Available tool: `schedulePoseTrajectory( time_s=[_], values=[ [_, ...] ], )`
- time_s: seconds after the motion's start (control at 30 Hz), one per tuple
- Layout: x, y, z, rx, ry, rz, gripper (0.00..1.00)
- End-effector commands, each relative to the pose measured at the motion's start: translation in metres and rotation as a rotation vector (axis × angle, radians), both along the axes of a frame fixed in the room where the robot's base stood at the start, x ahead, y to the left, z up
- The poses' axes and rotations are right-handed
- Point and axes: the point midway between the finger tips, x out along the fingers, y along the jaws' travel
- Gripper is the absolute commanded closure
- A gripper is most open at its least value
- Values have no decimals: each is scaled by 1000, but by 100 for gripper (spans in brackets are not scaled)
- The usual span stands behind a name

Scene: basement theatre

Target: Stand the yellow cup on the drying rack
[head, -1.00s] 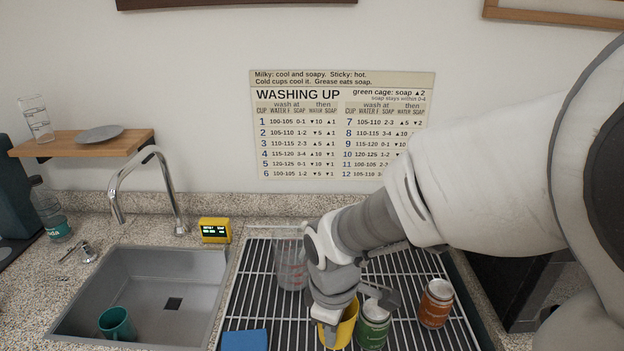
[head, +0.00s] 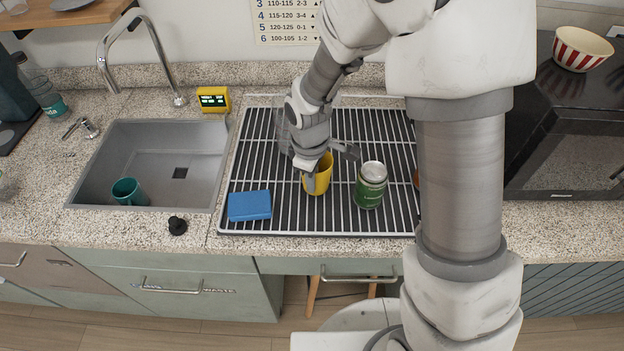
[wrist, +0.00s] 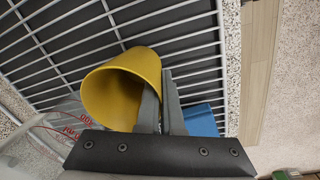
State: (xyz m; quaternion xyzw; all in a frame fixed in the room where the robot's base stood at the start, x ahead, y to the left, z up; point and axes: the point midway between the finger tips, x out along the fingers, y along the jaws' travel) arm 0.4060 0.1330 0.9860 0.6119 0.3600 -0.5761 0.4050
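The yellow cup (head: 320,178) is on the wire drying rack (head: 290,226) and looks upright in the head view. Whether its base touches the bars is hard to tell. My gripper (head: 318,176) is at the cup's rim. In the wrist view, the cup's open mouth (wrist: 112,97) shows, with one finger of my gripper (wrist: 160,102) over the inner side and the other outside. The fingers look closed on the cup's wall.
A green can (head: 370,187) stands just right of the cup. A blue sponge (head: 249,206) lies at the rack's front left. A clear measuring jug (head: 284,128) is partly hidden behind my gripper. A teal mug (head: 128,191) sits in the sink (head: 150,140). My arm covers the rack's right side.

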Motion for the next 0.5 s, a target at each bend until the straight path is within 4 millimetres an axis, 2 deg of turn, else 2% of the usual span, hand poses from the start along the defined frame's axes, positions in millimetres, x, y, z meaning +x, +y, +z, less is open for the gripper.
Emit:
schedulePoseTrajectory(
  time_s=[0.47, 0.5],
  values=[
    [0, 0, -11, 0, -1, 0, 100],
    [0, 0, -9, 0, -1, 0, 92]
  ],
)
